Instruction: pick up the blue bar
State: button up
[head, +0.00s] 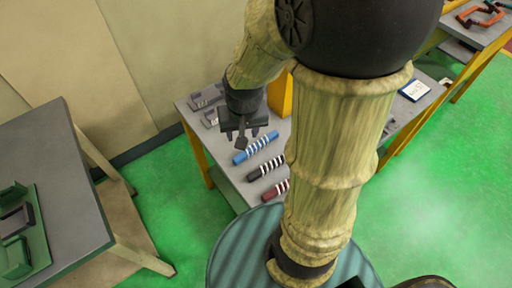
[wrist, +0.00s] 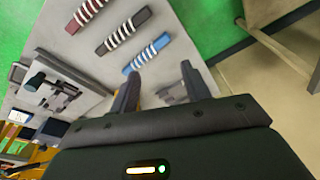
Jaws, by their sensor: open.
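The blue bar (head: 255,147), with white rings along its middle, lies on the grey table under my arm. It also shows in the wrist view (wrist: 147,53), just beyond the fingertips. My gripper (head: 243,140) is open and empty, above and close to the bar's left end. I see no contact between the fingers and the bar. Nothing hides the bar in the wrist view.
A black bar (head: 265,167) and a red bar (head: 275,190), both with white rings, lie beside the blue one on the table (head: 232,170). Grey metal parts (head: 207,97) lie at the table's back left. Another table (head: 60,180) stands at left, with green floor between.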

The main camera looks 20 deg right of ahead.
jog(key=w+d+f+m+g+b, duration=0.2)
jog(key=w+d+m, duration=0.5)
jog(key=m, duration=0.5)
notch_tip(320, 180, down, 2)
jog(key=shift+w+d+f+m+b, duration=0.1)
jog(key=shift+w+d+m+b, duration=0.25)
jog(key=shift+w+b, duration=0.5)
jog(key=shift+w, duration=0.1)
jog(key=shift+d, duration=0.1)
send_over(256, 145)
notch_tip(256, 145, down, 12)
jog(key=shift+f, duration=0.1)
jog(key=shift+f, duration=0.15)
